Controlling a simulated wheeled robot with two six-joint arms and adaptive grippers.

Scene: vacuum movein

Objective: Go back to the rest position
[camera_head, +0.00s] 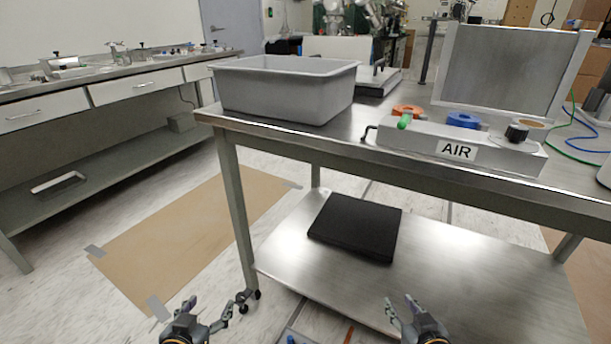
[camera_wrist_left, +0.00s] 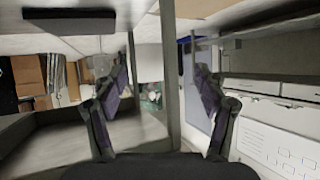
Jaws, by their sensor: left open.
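My left gripper (camera_head: 208,308) is at the bottom of the head view, left of centre, in front of the table's left leg. In the left wrist view its two fingers (camera_wrist_left: 162,78) stand wide apart with nothing between them. My right gripper (camera_head: 399,303) is at the bottom of the head view, right of centre, in front of the table's lower shelf. Its fingers are apart and no object shows between them. Both grippers appear lower than the tabletop.
A sink counter (camera_head: 100,72) stands left.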

